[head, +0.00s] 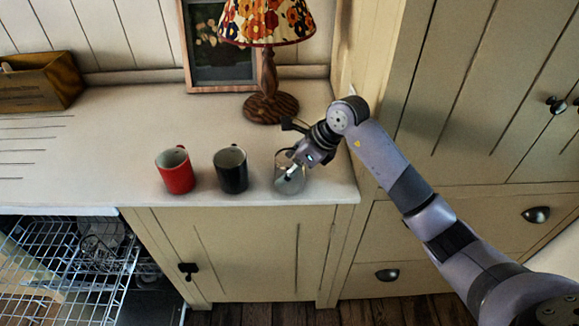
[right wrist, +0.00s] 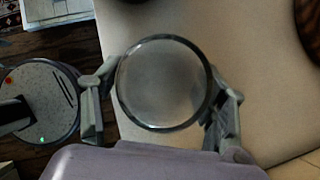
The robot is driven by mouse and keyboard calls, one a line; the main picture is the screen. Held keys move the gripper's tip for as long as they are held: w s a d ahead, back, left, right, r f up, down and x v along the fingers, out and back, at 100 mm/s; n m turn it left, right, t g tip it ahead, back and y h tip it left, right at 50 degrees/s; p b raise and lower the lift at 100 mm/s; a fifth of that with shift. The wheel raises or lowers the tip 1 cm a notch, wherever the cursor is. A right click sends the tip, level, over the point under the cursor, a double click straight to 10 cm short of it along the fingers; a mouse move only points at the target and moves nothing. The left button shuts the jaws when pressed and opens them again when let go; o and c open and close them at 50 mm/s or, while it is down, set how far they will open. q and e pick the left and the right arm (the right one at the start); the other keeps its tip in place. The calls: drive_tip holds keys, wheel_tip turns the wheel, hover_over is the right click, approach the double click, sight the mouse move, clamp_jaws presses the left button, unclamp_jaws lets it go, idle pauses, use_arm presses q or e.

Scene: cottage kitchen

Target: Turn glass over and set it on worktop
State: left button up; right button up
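A clear glass (head: 289,178) is near the worktop's front right corner, in line with two mugs. It appears to rest on the worktop (head: 120,125) or very close to it. My right gripper (head: 291,176) reaches down to it from the upper right. In the right wrist view the glass (right wrist: 163,85) shows as a round outline between my right fingers (right wrist: 163,75), one against each side. The fingers look closed on it. I cannot tell whether its mouth or its base faces up. My left gripper is not in view.
A black mug (head: 231,172) and a red mug (head: 175,171) stand left of the glass. A lamp (head: 270,100) and a picture frame (head: 222,50) stand behind. A tall cupboard (head: 450,100) bounds the right. A wire dish rack (head: 50,265) is below left.

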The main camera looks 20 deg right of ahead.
drive_tip(key=shift+o, duration=1.4)
drive_tip(key=shift+r, duration=0.1)
drive_tip(key=b+v, duration=0.2)
drive_tip(key=v, duration=1)
drive_tip(key=shift+w, duration=0.1)
